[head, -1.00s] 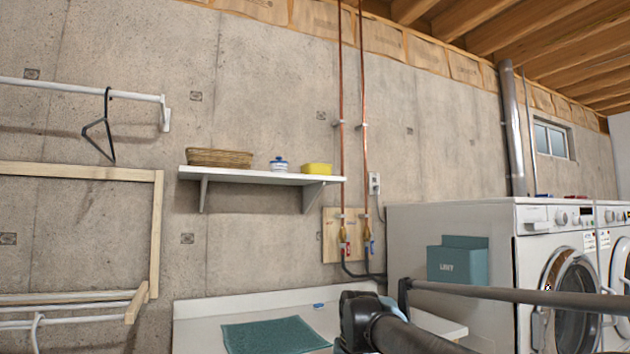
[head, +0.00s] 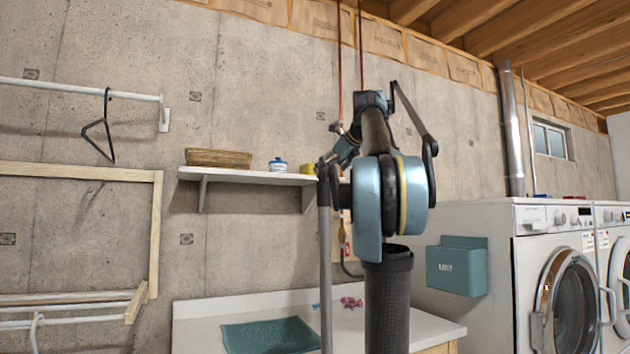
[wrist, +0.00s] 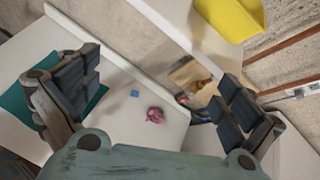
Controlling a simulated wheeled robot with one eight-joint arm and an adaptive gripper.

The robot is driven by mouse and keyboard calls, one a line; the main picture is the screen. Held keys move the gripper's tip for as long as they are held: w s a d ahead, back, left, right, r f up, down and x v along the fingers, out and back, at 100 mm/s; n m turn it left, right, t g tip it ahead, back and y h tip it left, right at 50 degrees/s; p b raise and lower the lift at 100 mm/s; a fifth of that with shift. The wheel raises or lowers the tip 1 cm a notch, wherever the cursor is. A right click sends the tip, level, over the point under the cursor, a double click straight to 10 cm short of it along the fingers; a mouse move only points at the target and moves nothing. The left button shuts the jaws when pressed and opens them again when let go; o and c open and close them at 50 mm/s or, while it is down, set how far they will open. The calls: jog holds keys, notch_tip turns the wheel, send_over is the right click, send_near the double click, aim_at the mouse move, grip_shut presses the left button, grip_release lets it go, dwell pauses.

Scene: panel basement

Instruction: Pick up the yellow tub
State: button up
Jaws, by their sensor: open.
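The yellow tub (head: 305,168) stands at the right end of the white wall shelf (head: 240,173). In the head view my arm covers much of it, and only a small yellow part shows. In the wrist view the tub (wrist: 230,17) is at the top right on the shelf, cut by the picture edge. My gripper (wrist: 155,85) is open and empty, its two fingers spread wide. The tub lies beyond the right finger, outside the space between the fingers, and apart from them.
On the shelf stand a wicker basket (head: 218,158) and a blue-and-white jar (head: 278,164). Below, a white counter (head: 200,312) holds a teal mat (head: 270,335) and a pink item (head: 351,302). Copper pipes (head: 361,45) run up the wall. A teal bin (head: 457,266) hangs on the washer's side.

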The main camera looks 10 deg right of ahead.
jog(key=w+d+r+m+t, duration=0.1)
jog(key=w+d+r+m, duration=0.15)
jog(key=r, duration=0.25)
jog(key=w+d+r+m+t, duration=0.1)
jog(key=r+m, duration=0.3)
jog(key=r, duration=0.1)
jog(key=x, duration=1.7)
jog(key=shift+w+d+f, duration=0.2)
jog(key=shift+d+f, duration=0.1)
jog(key=shift+d, duration=0.05)
jog(key=c, duration=0.7)
